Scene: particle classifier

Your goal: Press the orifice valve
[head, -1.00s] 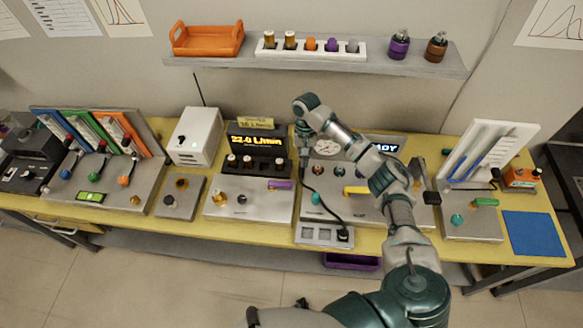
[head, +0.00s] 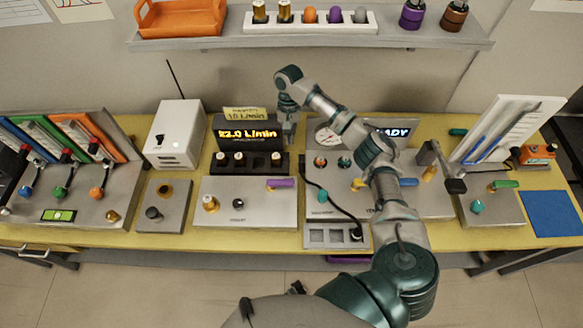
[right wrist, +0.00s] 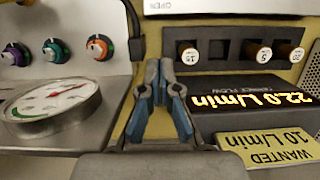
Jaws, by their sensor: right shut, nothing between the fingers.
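The black flow unit (head: 248,133) stands behind the steel panel and reads 22.0 L/min. Its front row holds white-faced, gold-rimmed plugs, probably the orifice valves: left (head: 221,158), second (head: 238,158) and right (head: 276,158). The third slot from the left looks empty. The right wrist view shows these plugs upside down, the right one labelled 20 (right wrist: 189,56), another 5 (right wrist: 264,53) and the last 10 (right wrist: 296,54). My right gripper (head: 289,140) is shut and empty, pointing down just right of the flow unit. Its blue-grey fingers (right wrist: 163,75) touch no plug. My left gripper is out of view.
A round gauge (right wrist: 55,106) and colored knobs (right wrist: 73,49) lie on the instrument panel beside my gripper. A card (head: 244,113) reading WANTED 10 L/min stands on the flow unit. A shelf (head: 310,43) hangs above. A black cable crosses the panel near my arm.

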